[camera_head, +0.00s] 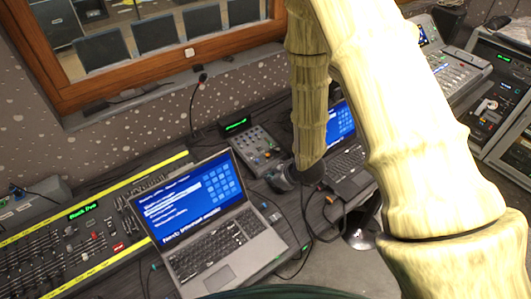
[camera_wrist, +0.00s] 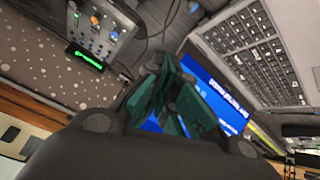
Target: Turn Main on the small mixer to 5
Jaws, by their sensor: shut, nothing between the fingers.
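The small mixer (camera_head: 257,150) is a grey box with small knobs and a raised green-lit display (camera_head: 236,124). It stands near the back wall, behind and between two laptops. In the wrist view the mixer (camera_wrist: 122,22) is at the upper left, with orange, white and blue controls and its green display (camera_wrist: 86,60). The labels are too small to read, so I cannot tell which control is Main. My gripper (camera_head: 274,180) is at the mixer's front right edge; contact cannot be told. In the wrist view its dark green fingers (camera_wrist: 172,92) are shut and empty, apart from the mixer's controls in the picture.
An open laptop (camera_head: 215,250) stands left of my gripper, and a second laptop (camera_head: 350,168) is partly hidden behind my arm. A long fader desk (camera_head: 65,260) fills the left. A gooseneck microphone (camera_head: 201,78) rises behind. Cables lie between the laptops. More consoles (camera_head: 455,75) stand right.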

